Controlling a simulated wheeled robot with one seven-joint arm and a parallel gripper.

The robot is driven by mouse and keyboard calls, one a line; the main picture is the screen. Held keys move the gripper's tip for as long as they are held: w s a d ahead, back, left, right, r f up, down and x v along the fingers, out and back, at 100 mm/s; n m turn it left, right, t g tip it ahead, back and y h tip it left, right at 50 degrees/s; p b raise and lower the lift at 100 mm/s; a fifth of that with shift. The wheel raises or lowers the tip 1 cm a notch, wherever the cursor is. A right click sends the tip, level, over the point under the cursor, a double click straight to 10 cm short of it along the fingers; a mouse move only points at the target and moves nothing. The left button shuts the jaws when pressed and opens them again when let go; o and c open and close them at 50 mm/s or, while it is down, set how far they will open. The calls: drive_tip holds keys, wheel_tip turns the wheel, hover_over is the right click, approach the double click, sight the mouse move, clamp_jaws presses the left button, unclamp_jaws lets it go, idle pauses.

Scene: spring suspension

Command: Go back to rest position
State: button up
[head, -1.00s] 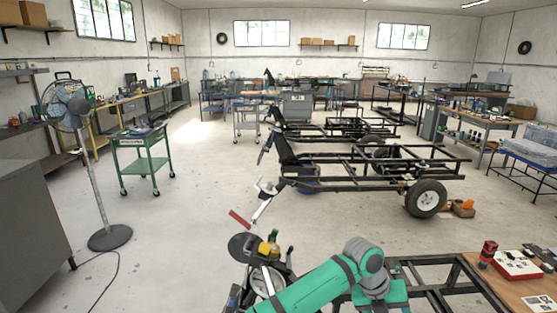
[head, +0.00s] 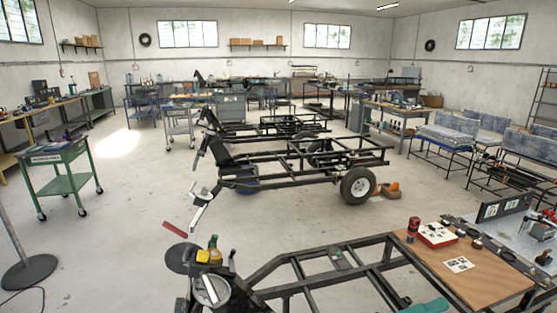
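My gripper is out of view. Only a small green piece of my arm (head: 425,307) shows at the bottom edge, right of the middle. A black metal vehicle frame (head: 290,262) stretches across the foreground, with handlebar and dashboard parts (head: 212,285) at its left end. A wooden work board (head: 480,280) lies by the frame on the right. On it are a red-and-white box (head: 437,235), a red can-like item (head: 413,228) and a printed card (head: 459,264).
More black vehicle frames (head: 300,165) with a wheel (head: 357,185) stand in the middle. A green cart (head: 62,178) and a round stand base (head: 28,274) are at left. Benches (head: 455,145) stand at right. Bare floor (head: 120,200) lies between the cart and frames.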

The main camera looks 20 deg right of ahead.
drive_tip(key=a+f+n+t+y, duration=0.3)
drive_tip(key=a+n+t+y, duration=0.2)
drive_tip(key=a+n+t, duration=0.75)
drive_tip(key=a+f+n+t+y, duration=0.45)
drive_tip(key=a+n+t, duration=0.25)
drive_tip(key=n+t, duration=0.95)
drive_tip(key=s+a+f+n+g+y, duration=0.3)
drive_tip(key=s+a+f+y, duration=0.3)
drive_tip(key=s+a+f, duration=0.3)
drive_tip(key=s+a+f+n+g+y, duration=0.4)
drive_tip(key=s+a+f+y, duration=0.3)
drive_tip(key=a, duration=0.5)
drive_tip(key=shift+s+a+f+n, duration=0.35)
drive_tip(key=shift+s+f+n, duration=0.45)
drive_tip(key=shift+s, duration=0.45)
drive_tip(key=shift+w+y, duration=0.1)
drive_tip(key=shift+y, duration=0.15)
